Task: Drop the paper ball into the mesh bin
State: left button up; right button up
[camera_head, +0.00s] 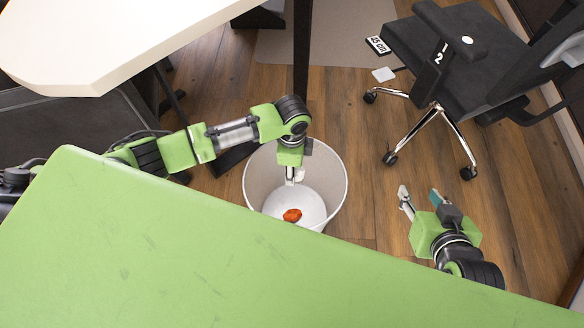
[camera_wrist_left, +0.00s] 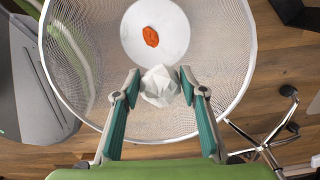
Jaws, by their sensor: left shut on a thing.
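The mesh bin (camera_head: 258,181) stands on the floor, round and wide at the top, with an orange-red crumpled thing (camera_head: 291,215) on its pale bottom. My left gripper (camera_head: 296,176) points down over the bin's opening. In the left wrist view its two fingers (camera_wrist_left: 160,92) are closed on the white crumpled paper ball (camera_wrist_left: 160,86), with the bin's rim around it and the orange-red thing beyond. In the head view the ball (camera_head: 299,174) is small and partly hidden by the gripper. My right gripper (camera_head: 420,198) is open and empty, right of the bin.
A white desk (camera_head: 130,35) with a dark leg is at the upper left. A black office chair (camera_head: 440,55) on a wheeled base stands at the upper right. A small white item (camera_head: 383,74) lies near it. Bare wooden floor (camera_head: 365,150) lies between bin and chair.

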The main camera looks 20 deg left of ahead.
dwell(0.4)
pick_arm(q)
jog(key=o, duration=0.8)
notch_tip(320, 180, up, 12)
jog(key=shift+f, duration=0.1)
dwell(0.3)
